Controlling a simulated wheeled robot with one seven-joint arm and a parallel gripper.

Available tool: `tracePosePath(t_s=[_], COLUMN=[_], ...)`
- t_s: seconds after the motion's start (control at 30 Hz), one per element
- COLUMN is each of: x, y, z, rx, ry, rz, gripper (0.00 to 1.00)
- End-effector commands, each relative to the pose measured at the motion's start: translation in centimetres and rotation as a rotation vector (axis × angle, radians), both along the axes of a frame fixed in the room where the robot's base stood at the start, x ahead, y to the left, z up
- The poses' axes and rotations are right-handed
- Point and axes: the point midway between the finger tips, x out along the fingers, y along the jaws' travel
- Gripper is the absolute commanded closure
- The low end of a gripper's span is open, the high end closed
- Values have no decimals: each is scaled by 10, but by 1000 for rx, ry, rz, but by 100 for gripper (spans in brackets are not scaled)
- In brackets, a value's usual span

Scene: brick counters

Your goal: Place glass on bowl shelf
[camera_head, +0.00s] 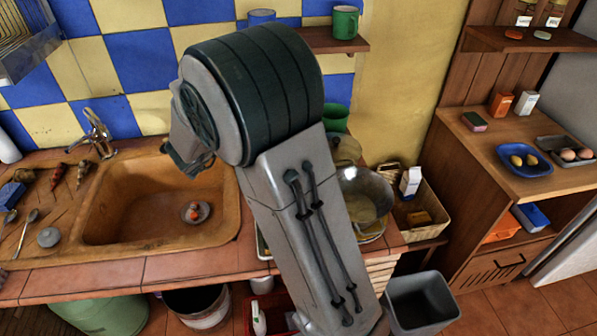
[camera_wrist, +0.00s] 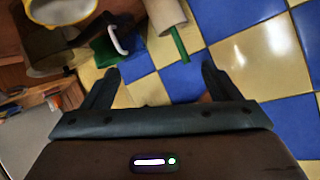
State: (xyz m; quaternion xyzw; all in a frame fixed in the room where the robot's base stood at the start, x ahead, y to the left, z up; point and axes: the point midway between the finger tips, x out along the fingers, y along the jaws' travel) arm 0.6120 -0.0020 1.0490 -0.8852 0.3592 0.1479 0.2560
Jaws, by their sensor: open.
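My gripper (camera_head: 185,165) is above the sink's back edge in the head view, partly hidden by my arm. In the wrist view its two dark fingers (camera_wrist: 157,78) are spread, with nothing between them. I cannot clearly pick out a glass. A wooden wall shelf (camera_head: 345,46) behind my arm holds a green mug (camera_head: 345,22) and a blue cup (camera_head: 262,17); I cannot tell whether it is the bowl shelf. A green cup-like vessel (camera_head: 335,117) stands below it, partly hidden by my arm.
The sink (camera_head: 150,215) holds a small round item (camera_head: 196,211). A metal pan (camera_head: 362,193) and a basket (camera_head: 418,215) stand right of my arm. A blue plate (camera_head: 524,160) lies on the right counter. Tiled wall backs the sink.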

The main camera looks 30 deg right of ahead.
Motion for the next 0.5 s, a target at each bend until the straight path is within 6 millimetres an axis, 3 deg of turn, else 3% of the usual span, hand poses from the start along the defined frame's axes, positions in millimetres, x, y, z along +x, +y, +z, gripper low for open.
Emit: tracePosePath(t_s=[0.2, 0.5], x=[-29, -73], y=[-16, -15], z=[-41, -65], rx=[-160, -310], ry=[105, 236], rz=[-332, -596], gripper=[17, 17])
